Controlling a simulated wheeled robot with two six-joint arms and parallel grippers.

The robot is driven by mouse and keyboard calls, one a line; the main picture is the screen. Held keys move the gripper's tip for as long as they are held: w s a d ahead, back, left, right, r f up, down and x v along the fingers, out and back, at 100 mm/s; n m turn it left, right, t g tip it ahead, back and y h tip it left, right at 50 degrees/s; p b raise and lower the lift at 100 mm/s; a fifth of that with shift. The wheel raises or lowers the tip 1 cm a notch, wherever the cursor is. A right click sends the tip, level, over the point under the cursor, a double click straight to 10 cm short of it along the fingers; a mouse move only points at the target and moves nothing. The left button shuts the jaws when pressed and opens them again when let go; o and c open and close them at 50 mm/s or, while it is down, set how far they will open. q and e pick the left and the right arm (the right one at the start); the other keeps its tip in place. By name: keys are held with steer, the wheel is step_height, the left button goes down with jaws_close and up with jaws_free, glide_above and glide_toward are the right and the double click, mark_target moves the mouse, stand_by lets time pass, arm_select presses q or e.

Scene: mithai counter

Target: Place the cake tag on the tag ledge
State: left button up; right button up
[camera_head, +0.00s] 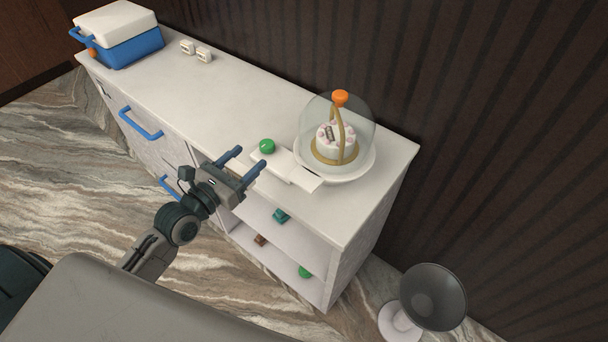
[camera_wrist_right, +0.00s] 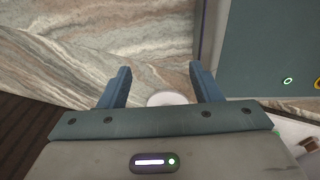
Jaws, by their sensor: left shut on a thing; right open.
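My left gripper (camera_head: 250,157) is at the counter's front edge, its blue fingers apart and pointing toward a white slab with a green knob (camera_head: 267,146). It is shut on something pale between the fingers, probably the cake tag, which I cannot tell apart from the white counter. A flat white piece (camera_head: 304,180), possibly the tag ledge, lies at the slab's right end, in front of the cake plate. A small cake (camera_head: 336,141) with a dark-marked label stands under a clear dome with an orange knob (camera_head: 340,98). My right gripper (camera_wrist_right: 160,86) is open and empty over the floor.
The white counter (camera_head: 220,92) is clear in its middle. Two small white blocks (camera_head: 195,51) and a blue cooler (camera_head: 125,45) stand at its far left. Open shelves below hold small coloured items (camera_head: 281,215). A dark dish-shaped lamp (camera_head: 432,295) stands at lower right.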

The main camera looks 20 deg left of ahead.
mark_target(314, 155)
arm_select(q)
steer(key=shift+h, duration=0.3)
steer(key=w+d+b, duration=0.1)
steer(key=w+d, duration=0.1)
steer(key=d, duration=0.2)
steer(key=w+d+b, duration=0.1)
steer(key=w+d, duration=0.2)
steer(key=d, duration=0.1)
steer(key=w+d+b, duration=0.1)
steer(key=w+d, duration=0.2)
steer(key=d, duration=0.1)
steer(key=shift+d, duration=0.25)
step_height(314, 155, down, 4)
steer(key=shift+w+r+b, duration=0.1)
steer(key=shift+r+b, duration=0.15)
steer(key=shift+b, duration=0.1)
steer(key=shift+f, duration=0.15)
steer(key=o, duration=0.9)
steer(key=shift+o, duration=0.2)
